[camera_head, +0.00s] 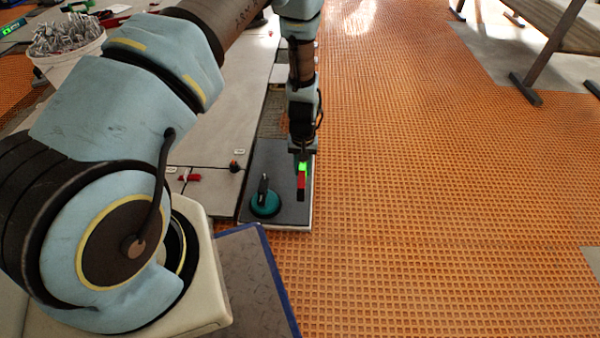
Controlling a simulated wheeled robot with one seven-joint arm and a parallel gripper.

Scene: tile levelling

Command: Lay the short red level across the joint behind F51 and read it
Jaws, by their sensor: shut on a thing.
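My gripper (302,154) points down and is shut on the short red level (302,185). The level has a bright green patch at its upper end and a dark lower end. It shows over the right part of a dark grey tile (285,165). I cannot tell whether it touches the tile or hangs just above it. No reading can be made out. A small label (239,152) lies on the pale tile (205,140) to the left, too small to read, so I cannot tell which tile is F51. My arm hides part of the tile row.
A teal suction cup (265,205) with an upright handle sits on the dark tile, left of the level. A red clip (188,177) and an orange-and-black knob (234,166) lie farther left. A white bucket (70,68) holds metal clips. The orange matting (420,180) to the right is clear.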

